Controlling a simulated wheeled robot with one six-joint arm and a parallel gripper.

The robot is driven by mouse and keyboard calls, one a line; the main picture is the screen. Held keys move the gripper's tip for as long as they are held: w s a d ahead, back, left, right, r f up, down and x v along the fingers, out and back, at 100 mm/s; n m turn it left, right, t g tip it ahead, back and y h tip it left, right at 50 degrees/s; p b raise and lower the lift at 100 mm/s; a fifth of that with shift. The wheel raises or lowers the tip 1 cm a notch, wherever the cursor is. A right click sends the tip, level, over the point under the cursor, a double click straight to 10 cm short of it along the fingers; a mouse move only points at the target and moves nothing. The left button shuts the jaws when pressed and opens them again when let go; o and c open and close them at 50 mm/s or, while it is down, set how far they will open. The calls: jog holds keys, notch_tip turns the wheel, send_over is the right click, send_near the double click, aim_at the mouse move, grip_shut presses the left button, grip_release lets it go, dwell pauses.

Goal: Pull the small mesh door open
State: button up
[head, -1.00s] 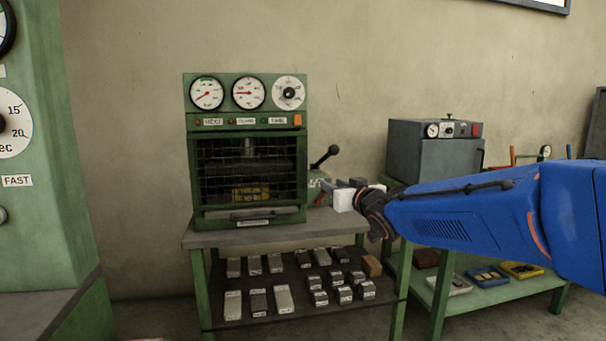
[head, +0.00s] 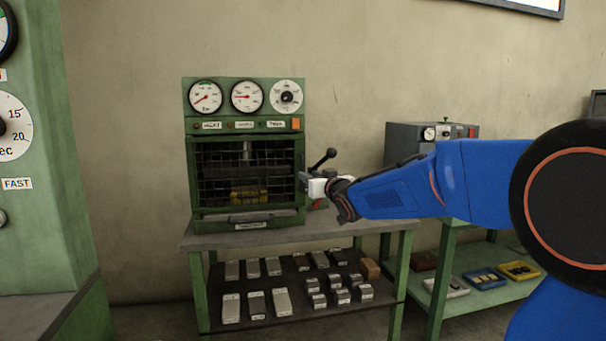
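The small mesh door (head: 222,182) is a dark wire grid on the front of a green machine (head: 190,135). It looks shut, and a yellow block shows dimly behind the mesh. A dark horizontal handle bar (head: 250,216) runs along the lower front. My gripper (head: 304,182) has a white body and dark fingers and comes in from the right. It appears at the machine's right front edge, level with the door's middle and above and right of the bar. The fingers are too small to show their gap, and I cannot tell whether they touch the machine.
The machine stands on a table (head: 330,226) with a lower shelf of several metal blocks. A black-knobbed lever (head: 325,157) rises at the machine's right, close behind my gripper. A grey box (head: 400,148) stands farther right. A large green machine (head: 45,220) is at left.

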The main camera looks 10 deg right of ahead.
aim_at(303, 187)
jog(key=shift+w+a, duration=0.2)
jog(key=shift+w, duration=0.8)
jog(key=shift+w+a, duration=0.2)
jog(key=shift+w, duration=0.85)
jog(key=shift+w+a, duration=0.2)
jog(key=shift+w, duration=0.8)
grip_shut()
